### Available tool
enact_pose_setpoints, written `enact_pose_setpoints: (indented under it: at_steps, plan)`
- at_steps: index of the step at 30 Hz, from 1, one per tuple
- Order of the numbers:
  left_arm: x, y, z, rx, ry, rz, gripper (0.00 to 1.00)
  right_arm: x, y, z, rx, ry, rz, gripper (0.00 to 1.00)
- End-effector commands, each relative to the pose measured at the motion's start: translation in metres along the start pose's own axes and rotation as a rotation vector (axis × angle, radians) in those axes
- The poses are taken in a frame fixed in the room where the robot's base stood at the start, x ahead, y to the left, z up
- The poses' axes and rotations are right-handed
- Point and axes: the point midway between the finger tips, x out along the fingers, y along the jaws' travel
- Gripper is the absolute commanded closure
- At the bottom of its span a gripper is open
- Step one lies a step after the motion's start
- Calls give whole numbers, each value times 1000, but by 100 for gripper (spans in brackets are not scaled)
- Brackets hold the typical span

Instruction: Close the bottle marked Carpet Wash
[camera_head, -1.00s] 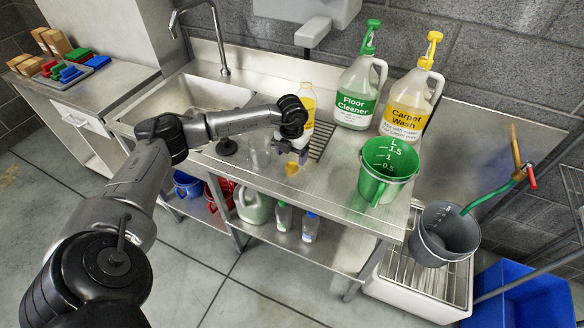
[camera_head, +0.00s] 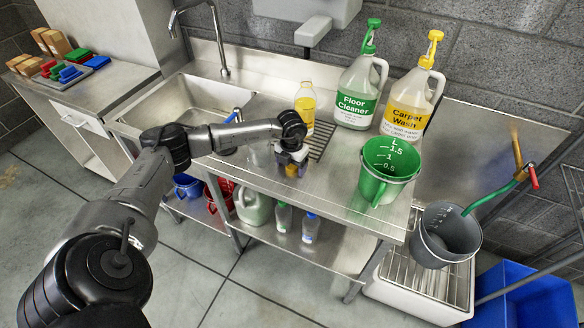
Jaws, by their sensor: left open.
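The large jug marked Carpet Wash (camera_head: 407,106) stands upright at the back right of the steel counter, with a yellow pump top (camera_head: 431,48). A smaller bottle with yellow on it (camera_head: 305,104) stands upright left of the jugs, behind my left gripper; I cannot read its label, and its top is unclear. My left gripper (camera_head: 291,166) points down, open, low over the counter in front of that bottle. A small orange-yellow item (camera_head: 291,171) shows between or just behind its fingers, mostly hidden; it looks like a cap. My right gripper is not in view.
The Floor Cleaner jug (camera_head: 357,93) stands left of the Carpet Wash jug. A green measuring pail (camera_head: 387,172) sits at the counter's right front. A sink (camera_head: 190,105) lies left, and a grey bucket (camera_head: 446,234) right. A drain grate (camera_head: 320,140) lies behind the gripper.

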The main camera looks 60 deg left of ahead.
Motion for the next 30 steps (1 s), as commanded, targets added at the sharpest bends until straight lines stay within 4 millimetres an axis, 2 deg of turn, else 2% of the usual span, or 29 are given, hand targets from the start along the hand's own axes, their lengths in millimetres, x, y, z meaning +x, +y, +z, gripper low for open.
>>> enact_pose_setpoints:
  at_steps: [5,22,30]
  plan:
    - [0,0,0,0,0,0,24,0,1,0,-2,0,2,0]
    - [-1,0,0,0,0,0,78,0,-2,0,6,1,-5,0]
    - [-1,0,0,0,0,0,78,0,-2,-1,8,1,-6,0]
